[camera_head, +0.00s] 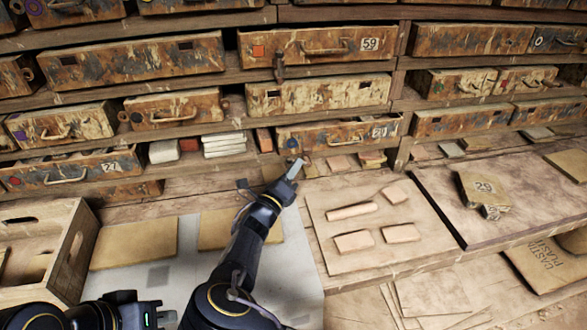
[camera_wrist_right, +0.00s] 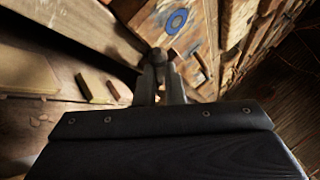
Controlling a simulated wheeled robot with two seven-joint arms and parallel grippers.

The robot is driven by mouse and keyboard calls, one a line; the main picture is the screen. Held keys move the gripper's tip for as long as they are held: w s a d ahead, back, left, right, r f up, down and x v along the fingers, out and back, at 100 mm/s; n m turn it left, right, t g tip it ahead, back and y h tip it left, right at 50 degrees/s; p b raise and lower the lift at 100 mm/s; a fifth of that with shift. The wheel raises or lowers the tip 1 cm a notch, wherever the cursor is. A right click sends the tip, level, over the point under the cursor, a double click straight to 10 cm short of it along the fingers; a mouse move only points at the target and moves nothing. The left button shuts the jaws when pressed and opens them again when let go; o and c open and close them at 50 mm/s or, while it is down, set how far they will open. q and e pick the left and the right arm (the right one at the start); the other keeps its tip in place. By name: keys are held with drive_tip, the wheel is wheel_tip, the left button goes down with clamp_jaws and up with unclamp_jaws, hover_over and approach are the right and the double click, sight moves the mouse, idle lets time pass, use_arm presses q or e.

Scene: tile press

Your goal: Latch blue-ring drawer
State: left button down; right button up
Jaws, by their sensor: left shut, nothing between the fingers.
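The blue-ring drawer (camera_head: 330,134) is the rusty, worn drawer numbered 21 in the lower row of the rack. Its blue ring mark is at the left of its front, and it also shows large in the right wrist view (camera_wrist_right: 176,21). My right gripper (camera_head: 294,169) is just below the ring end of this drawer. In the right wrist view its fingers (camera_wrist_right: 160,75) are close together at a dark rounded piece (camera_wrist_right: 157,56) by the drawer front. I cannot tell whether they grip it. My left gripper (camera_head: 166,318) is shut and empty at the lower left, away from the rack.
Drawer 59 (camera_head: 330,42) is above, with a dark latch piece (camera_head: 279,68) hanging below it. White blocks (camera_head: 224,144) stand on the shelf to the left. A board (camera_head: 335,235) with clay pieces lies in front. A wooden crate (camera_head: 75,255) stands at the left.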

drive_tip(key=shift+r+p, duration=0.25)
drive_tip(key=shift+p, duration=0.05)
clamp_jaws()
drive_tip(key=r+m+g+p, duration=0.1)
drive_tip(key=m+g+y+p, duration=0.1)
drive_tip(key=m+p, duration=0.1)
drive_tip(key=shift+d+r+g, duration=0.3)
drive_tip(key=shift+r, duration=0.05)
drive_tip(key=shift+w+d+m+g+y, duration=0.1)
drive_tip(key=shift+m+g+y, duration=0.35)
drive_tip(key=shift+m, duration=0.25)
drive_tip(key=o, duration=0.7)
unclamp_jaws()
drive_tip(key=shift+c, duration=0.2)
drive_tip(key=b+v, duration=0.1)
drive_tip(key=v, duration=0.6)
drive_tip(key=shift+s+a, duration=0.25)
drive_tip(key=shift+s, duration=0.1)
